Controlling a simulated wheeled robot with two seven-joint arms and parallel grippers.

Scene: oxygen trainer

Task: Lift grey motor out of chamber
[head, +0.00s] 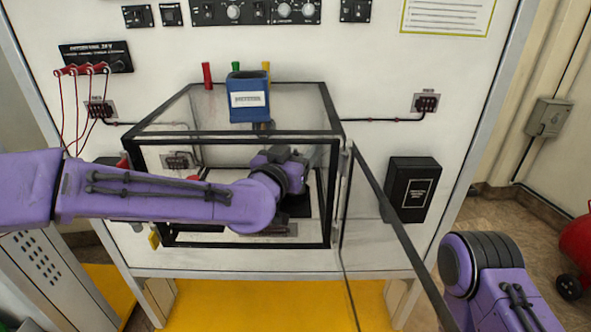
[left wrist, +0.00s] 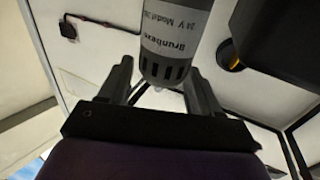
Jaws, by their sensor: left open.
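The grey motor (left wrist: 175,40) is a cylinder with a light printed label and dark slots at its near end. In the left wrist view it stands between the two fingers of my left gripper (left wrist: 160,78), which are open with a gap visible beside it. In the head view my left arm reaches through the open front of the clear, black-framed chamber (head: 235,134), and the left gripper (head: 279,156) is inside. The motor cannot be made out there behind my wrist. My right gripper is out of view; only part of the right arm shows at lower right.
The chamber's clear door (head: 392,228) stands swung open to the right. A blue unit (head: 249,108) sits on the chamber top, near red, green and yellow posts. A black box (head: 412,190) is on the panel at right. A dark block (left wrist: 278,38) is close beside the motor.

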